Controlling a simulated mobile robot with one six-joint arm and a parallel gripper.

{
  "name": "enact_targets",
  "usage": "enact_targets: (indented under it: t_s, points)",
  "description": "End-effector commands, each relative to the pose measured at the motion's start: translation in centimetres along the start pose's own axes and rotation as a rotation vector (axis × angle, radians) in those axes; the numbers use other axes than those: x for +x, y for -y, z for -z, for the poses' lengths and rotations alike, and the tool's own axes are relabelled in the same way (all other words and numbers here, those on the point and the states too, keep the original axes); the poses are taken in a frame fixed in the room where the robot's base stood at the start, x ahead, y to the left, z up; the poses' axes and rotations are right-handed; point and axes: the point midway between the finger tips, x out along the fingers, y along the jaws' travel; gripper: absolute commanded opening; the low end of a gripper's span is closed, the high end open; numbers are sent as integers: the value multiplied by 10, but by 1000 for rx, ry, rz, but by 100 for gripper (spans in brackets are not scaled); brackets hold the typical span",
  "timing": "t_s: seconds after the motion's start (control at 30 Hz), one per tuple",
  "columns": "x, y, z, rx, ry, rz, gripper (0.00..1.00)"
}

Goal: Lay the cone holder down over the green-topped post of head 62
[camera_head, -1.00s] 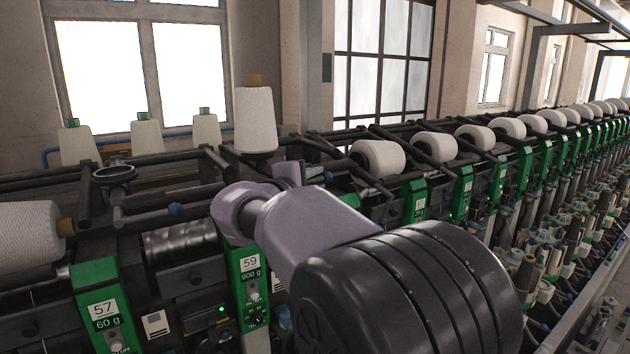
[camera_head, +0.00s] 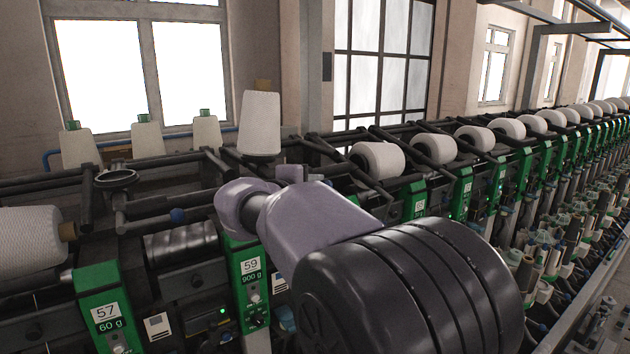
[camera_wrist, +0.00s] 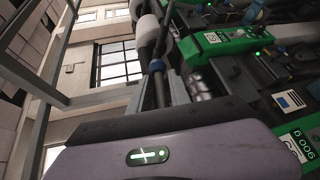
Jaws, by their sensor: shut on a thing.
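My gripper (camera_wrist: 152,135) shows in the wrist view as a mauve housing with a lit green mark. Green-topped posts run along the machine; the near ones read 57 (camera_head: 103,310) and 59 (camera_head: 252,280).
Several white cones (camera_head: 378,160) lie along the row to the right. Cones with green tips (camera_head: 148,137) stand behind on the left. Dark rails and a blue-knobbed rod (camera_head: 178,215) lie close to my wrist. A dark ring (camera_head: 116,178) sits at left.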

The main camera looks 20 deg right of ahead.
Motion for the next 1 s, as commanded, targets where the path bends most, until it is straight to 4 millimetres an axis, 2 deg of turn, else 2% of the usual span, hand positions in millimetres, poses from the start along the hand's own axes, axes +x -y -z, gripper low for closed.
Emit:
enact_targets:
  t_s: [1.0]
  points:
    - [-4,23,7,258,-96,426,0]
